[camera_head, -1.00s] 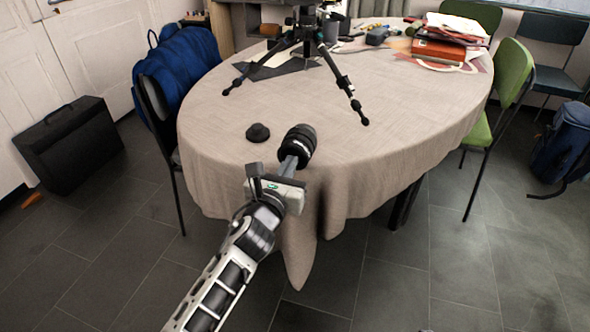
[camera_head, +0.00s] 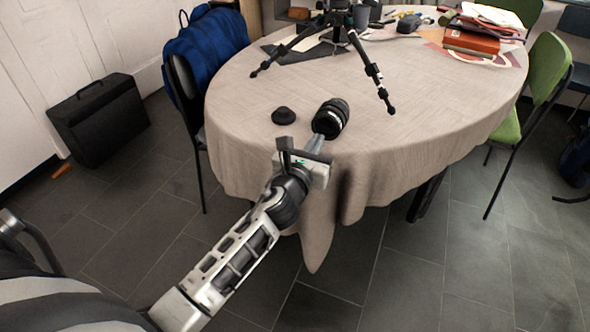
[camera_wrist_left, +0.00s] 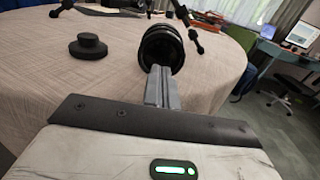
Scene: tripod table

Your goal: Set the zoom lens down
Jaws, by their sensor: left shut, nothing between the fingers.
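The zoom lens (camera_head: 331,118), a black ribbed cylinder, is at the near edge of the cloth-covered table (camera_head: 400,125). It looks like it lies on its side. In the left wrist view the lens (camera_wrist_left: 162,49) is straight beyond the fingertips, its near end partly behind them. My left gripper (camera_head: 314,146) reaches in from the near side. Its grey fingers (camera_wrist_left: 161,86) are shut together with nothing between them, close to the lens; whether they touch it I cannot tell. My right gripper is not in view.
A small black round object (camera_head: 284,116) sits left of the lens. A tripod (camera_head: 340,22) stands behind, one leg reaching to the right of the lens. Red books (camera_head: 471,39) lie at the back right. Chairs stand at both sides. Clear cloth lies right of the lens.

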